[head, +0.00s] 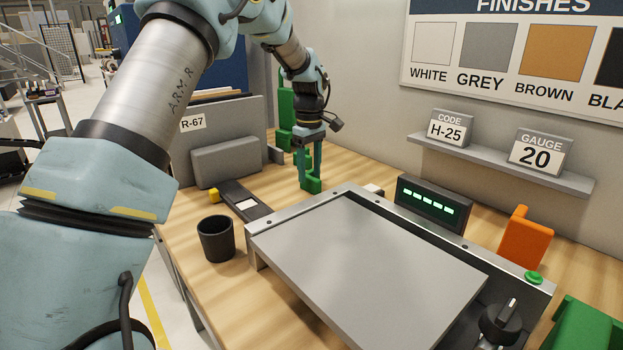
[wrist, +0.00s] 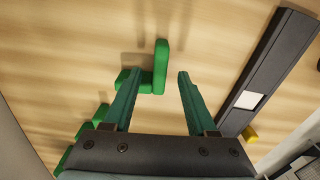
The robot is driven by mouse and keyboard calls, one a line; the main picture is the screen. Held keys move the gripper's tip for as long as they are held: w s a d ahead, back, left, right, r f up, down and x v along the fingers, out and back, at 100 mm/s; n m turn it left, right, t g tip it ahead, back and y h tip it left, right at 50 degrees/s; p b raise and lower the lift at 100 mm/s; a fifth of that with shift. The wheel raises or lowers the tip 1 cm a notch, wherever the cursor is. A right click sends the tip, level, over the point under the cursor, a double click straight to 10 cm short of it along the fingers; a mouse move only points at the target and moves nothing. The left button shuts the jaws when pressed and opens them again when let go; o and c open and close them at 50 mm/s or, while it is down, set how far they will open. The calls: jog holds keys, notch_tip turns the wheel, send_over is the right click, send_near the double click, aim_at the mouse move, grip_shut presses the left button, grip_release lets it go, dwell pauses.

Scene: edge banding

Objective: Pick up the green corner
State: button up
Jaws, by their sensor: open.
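A small green corner (head: 313,185), an L-shaped block, lies on the wooden bench beyond the grey panel. In the wrist view the green corner (wrist: 161,66) has one leg running between my fingers and the other reaching left, partly behind the left finger. My gripper (head: 309,178) points down at the corner and is open. In the wrist view my gripper (wrist: 160,73) has a finger on each side of the upright leg, with clear space on the right. I cannot tell whether the left finger touches the corner.
Other green pieces (head: 286,101) stand behind my gripper. A black cup (head: 215,239), a dark strip (head: 236,195) and a yellow block (head: 213,195) are to the left. The grey panel (head: 365,255) and a display box (head: 428,203) are nearby. An orange corner (head: 525,238) stands at right.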

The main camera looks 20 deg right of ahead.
jog(key=shift+f, duration=1.35)
jog(key=shift+c, duration=0.4)
grip_shut()
